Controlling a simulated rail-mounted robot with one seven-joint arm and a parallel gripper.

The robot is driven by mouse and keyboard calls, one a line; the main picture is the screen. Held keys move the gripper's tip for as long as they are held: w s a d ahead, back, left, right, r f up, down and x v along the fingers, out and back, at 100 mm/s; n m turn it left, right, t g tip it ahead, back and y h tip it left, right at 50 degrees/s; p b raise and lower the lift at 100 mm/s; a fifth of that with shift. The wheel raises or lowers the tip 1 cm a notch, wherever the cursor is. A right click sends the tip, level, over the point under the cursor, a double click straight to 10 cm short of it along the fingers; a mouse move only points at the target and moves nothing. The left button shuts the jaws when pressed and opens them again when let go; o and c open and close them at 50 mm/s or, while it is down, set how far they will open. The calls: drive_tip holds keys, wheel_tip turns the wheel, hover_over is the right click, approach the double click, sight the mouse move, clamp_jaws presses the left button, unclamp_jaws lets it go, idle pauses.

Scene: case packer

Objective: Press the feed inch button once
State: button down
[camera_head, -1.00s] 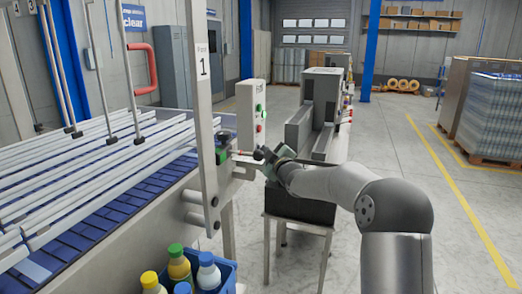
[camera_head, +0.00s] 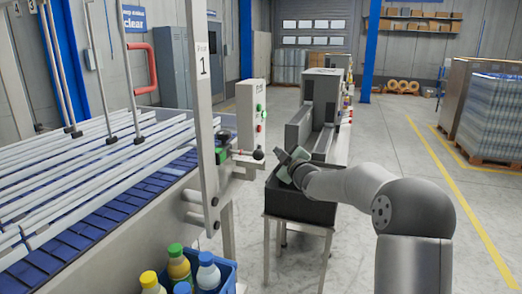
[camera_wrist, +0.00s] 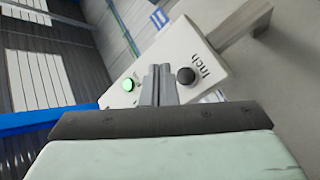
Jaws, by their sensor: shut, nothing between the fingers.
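In the wrist view a pale panel (camera_wrist: 160,65) carries a black button (camera_wrist: 186,76) with the word "Inch" beside it. A lit green button (camera_wrist: 129,85) is on the same panel, to the left. My gripper (camera_wrist: 158,70) is shut and empty; its fingertips appear between the two buttons and hide part of the panel. I cannot tell the gap to the panel. In the head view my gripper (camera_head: 281,154) is apart from the conveyor's side, to the right of a black round knob (camera_head: 258,154).
A white control box (camera_head: 250,114) with green and red buttons stands behind the knob. A dark bin (camera_head: 300,207) on a stand is below my gripper. A blue crate of bottles (camera_head: 225,277) sits at the front.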

drive_tip(key=shift+s+d, duration=0.25)
drive_tip(key=shift+d, duration=0.3)
drive_tip(key=shift+s+d, duration=0.25)
drive_tip(key=shift+d, duration=0.25)
drive_tip(key=s+f+m+g+h, duration=0.2)
drive_tip(key=s+f+m+g, duration=0.2)
drive_tip(key=s, duration=1.3)
drive_tip(key=s+a+f+m+g+h, duration=0.1)
drive_tip(key=s+f+m+g, duration=0.4)
drive_tip(key=s, duration=1.2)
drive_tip(key=s+a+f+m+g+h, duration=0.1)
drive_tip(key=s+f+m+g+h, duration=0.2)
drive_tip(key=s+f+g, duration=0.5)
drive_tip(key=s+f+m, duration=0.1)
drive_tip(key=s, duration=0.8)
drive_tip(key=shift+s, duration=0.4)
